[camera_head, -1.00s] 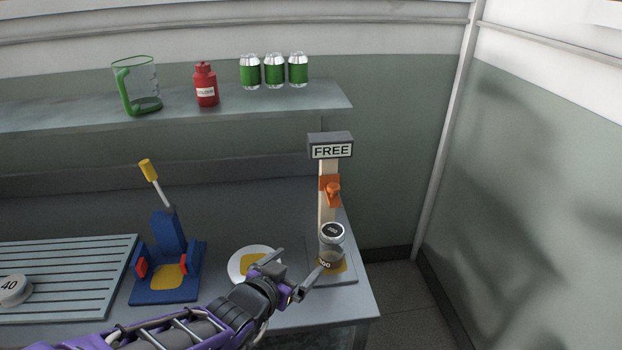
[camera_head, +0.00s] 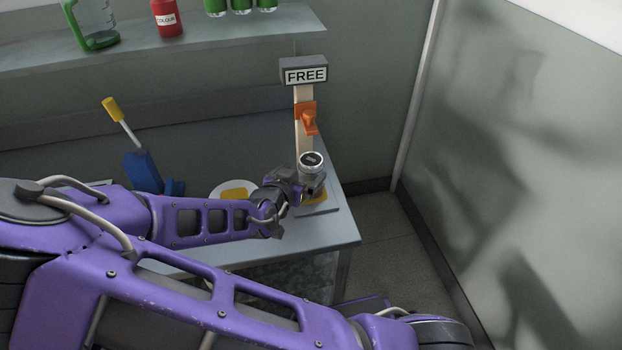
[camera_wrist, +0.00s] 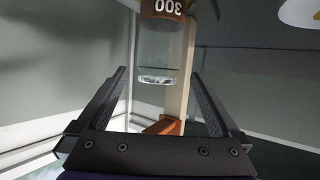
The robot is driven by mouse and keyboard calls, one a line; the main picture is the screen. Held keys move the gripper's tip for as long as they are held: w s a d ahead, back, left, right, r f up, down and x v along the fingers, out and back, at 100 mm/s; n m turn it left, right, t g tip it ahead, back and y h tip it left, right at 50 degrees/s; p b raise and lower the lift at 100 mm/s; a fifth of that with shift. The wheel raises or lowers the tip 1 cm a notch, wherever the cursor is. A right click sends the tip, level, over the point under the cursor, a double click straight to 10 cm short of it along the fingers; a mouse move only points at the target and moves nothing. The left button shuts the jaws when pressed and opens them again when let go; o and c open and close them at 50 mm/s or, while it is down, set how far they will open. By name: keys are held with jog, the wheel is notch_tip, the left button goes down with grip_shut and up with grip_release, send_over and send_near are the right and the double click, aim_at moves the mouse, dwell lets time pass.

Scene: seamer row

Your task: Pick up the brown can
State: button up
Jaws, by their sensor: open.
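The brown can (camera_head: 312,160) stands upright on the base of the post marked FREE, at the right end of the bench. Only its lid and upper part show in the head view. In the wrist view the can (camera_wrist: 160,50) appears upside down, with a brown band reading 300 and a clear or shiny body. My gripper (camera_head: 303,184) is at the can, hiding its lower part. In the wrist view the open fingers (camera_wrist: 158,75) reach either side of the can, with gaps between them and it. I see no contact.
The FREE post (camera_head: 303,130) with an orange clamp (camera_head: 308,118) rises right behind the can. A white plate with a yellow patch (camera_head: 235,190) lies left of it. A blue stand with a yellow-tipped lever (camera_head: 142,168) is farther left. A shelf (camera_head: 200,45) with containers runs above.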

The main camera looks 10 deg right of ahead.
aim_at(306, 170)
jog(key=shift+b+x, duration=0.45)
jog(key=shift+x, duration=2.25)
jog(key=shift+s+f, duration=0.1)
jog(key=c, duration=1.3)
